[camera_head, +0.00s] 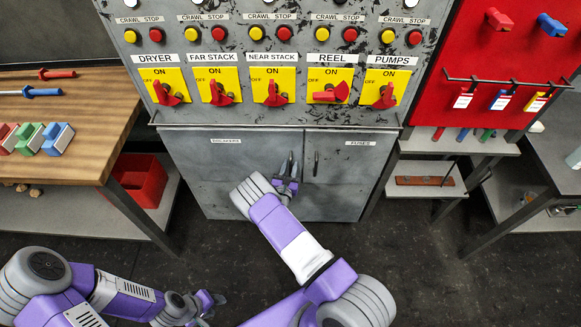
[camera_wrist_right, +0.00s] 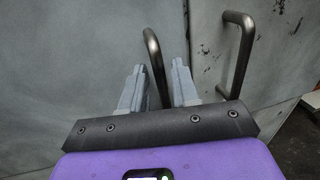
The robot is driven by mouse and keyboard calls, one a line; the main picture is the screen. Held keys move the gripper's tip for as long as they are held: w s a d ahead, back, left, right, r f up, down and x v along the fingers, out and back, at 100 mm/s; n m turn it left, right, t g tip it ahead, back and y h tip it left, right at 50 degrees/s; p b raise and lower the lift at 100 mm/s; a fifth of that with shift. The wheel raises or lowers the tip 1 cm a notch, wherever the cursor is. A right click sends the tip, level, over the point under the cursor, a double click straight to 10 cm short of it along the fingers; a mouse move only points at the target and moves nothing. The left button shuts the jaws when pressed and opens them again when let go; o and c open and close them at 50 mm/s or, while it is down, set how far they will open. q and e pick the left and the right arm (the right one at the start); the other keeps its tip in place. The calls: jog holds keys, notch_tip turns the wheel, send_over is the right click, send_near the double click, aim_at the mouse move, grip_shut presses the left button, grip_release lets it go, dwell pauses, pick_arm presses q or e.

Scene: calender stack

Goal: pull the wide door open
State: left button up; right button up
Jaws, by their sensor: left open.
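The wide door (camera_head: 225,165) is the left, broader door of the grey cabinet under the switch panel. It looks shut. Its dark upright bar handle (camera_wrist_right: 153,55) is near its right edge. My right gripper (camera_head: 289,172) is at this handle; in the right wrist view the gripper (camera_wrist_right: 158,82) has its fingers apart, one on each side of the bar, with gaps showing. The handle's lower part is hidden behind the gripper. My left gripper (camera_head: 209,302) is open and empty, low over the floor at the lower left, away from the door.
The narrow door (camera_head: 340,180) with its own handle (camera_wrist_right: 240,55) is just right of the wide door. A wooden bench (camera_head: 75,120) and red bin (camera_head: 140,178) stand left. Shelves (camera_head: 425,180) stand right. The dark floor before the cabinet is clear except for my arms.

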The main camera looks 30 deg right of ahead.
jog(key=shift+w+d, duration=0.35)
jog(key=shift+c, duration=0.4)
grip_shut()
